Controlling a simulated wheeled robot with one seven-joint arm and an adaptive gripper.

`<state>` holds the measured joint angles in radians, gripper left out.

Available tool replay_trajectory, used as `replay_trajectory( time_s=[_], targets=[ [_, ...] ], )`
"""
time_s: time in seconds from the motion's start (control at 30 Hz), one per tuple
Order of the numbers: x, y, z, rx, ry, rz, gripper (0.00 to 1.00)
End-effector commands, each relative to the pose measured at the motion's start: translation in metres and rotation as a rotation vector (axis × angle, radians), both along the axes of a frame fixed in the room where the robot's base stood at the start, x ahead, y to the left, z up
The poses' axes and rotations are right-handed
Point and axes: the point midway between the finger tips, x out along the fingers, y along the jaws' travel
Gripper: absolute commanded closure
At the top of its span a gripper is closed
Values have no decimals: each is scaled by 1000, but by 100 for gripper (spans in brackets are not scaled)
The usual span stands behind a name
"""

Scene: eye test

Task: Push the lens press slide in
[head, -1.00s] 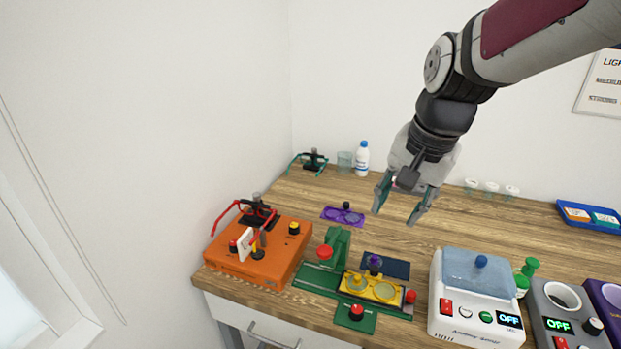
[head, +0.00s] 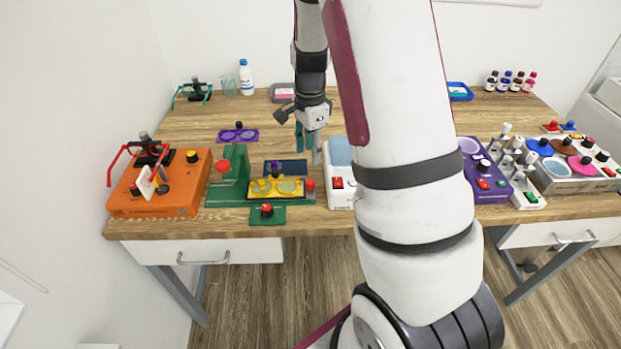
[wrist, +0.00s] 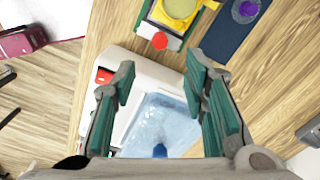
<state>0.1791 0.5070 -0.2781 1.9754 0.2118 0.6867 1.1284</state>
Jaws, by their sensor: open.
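The lens press (head: 238,194) is a green base with an upright green post and a red knob at its left. A yellow slide (head: 262,194) with two round lenses lies along the base, with a red knob (head: 310,185) at its right end. In the wrist view the slide's end (wrist: 158,15) and red knob (wrist: 160,41) show at the top. My gripper (head: 308,142) is open and empty, above and behind the press's right end. In the wrist view my gripper (wrist: 158,72) has its fingers spread over the white warmer's edge, apart from the knob.
An orange device (head: 180,190) stands left. A dark blue plate (head: 286,168) and purple holder (head: 238,135) lie behind the press.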

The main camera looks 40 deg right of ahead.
Motion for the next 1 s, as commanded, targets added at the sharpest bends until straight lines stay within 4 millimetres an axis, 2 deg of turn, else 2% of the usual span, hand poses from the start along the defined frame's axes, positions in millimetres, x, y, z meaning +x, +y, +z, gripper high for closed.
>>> replay_trajectory(
  time_s=[0.3,0.5,0.7,1.0],
  targets=[
    [-3,0,-63,2,5,0,60],
    [-2,0,-92,0,3,1,60],
    [-1,0,-106,0,0,2,60],
    [0,0,-108,0,-1,2,60]
  ],
)
